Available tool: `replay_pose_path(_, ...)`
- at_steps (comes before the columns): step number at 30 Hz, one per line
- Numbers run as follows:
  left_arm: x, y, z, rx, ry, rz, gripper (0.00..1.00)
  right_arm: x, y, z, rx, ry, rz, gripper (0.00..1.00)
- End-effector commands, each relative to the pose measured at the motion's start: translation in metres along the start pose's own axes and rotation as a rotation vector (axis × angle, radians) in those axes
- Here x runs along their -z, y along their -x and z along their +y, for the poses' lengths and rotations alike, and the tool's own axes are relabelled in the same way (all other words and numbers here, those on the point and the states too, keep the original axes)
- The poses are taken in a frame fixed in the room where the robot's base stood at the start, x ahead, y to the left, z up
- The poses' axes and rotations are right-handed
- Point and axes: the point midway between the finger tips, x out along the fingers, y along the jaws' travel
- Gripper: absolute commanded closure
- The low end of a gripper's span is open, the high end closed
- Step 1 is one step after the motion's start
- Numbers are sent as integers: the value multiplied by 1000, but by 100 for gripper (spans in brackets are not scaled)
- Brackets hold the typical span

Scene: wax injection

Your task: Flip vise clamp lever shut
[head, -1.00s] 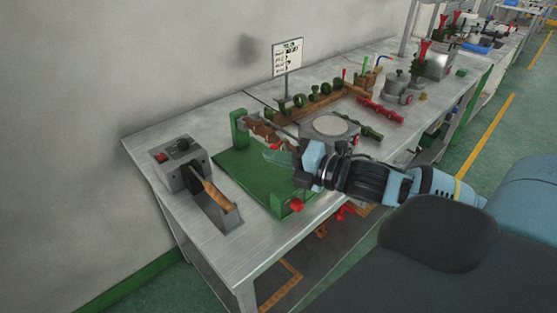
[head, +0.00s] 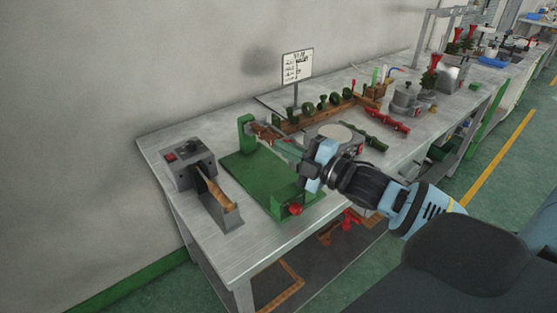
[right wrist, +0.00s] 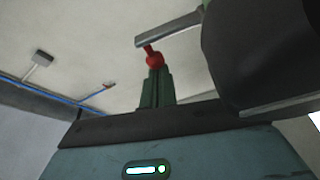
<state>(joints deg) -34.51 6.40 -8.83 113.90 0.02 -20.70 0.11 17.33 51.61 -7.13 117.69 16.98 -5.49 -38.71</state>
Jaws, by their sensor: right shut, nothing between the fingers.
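The green vise (head: 248,168) stands on the metal bench, with an upright post (head: 246,128) at the back left and a block with a red knob (head: 294,210) at the front. A brown piece (head: 264,133) lies by the post. My right gripper (head: 310,173) is shut and empty, over the vise's right side just above the front block. Its fingertips are small and dark, and I cannot tell whether they touch the vise. The right wrist view shows a red ball (right wrist: 154,59) on a green upright. The clamp lever is not clearly made out. My left gripper is out of view.
A grey device with a wooden-handled tool (head: 190,165) stands left of the vise. Behind are a sign (head: 297,66), a wooden rack (head: 318,114) with green pieces, and red clamps (head: 388,119). A round-topped pot (head: 336,132) stands close behind my gripper.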

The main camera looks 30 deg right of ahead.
Motion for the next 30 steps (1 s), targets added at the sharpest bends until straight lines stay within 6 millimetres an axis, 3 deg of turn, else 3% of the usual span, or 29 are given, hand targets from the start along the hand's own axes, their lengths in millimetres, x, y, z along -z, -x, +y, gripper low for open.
replay_pose_path(21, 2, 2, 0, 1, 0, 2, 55, -2, 2, 1, -12, -36, 0, 100)
replay_pose_path(30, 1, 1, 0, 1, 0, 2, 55, -2, 25, -1, -9, -35, -1, 100)
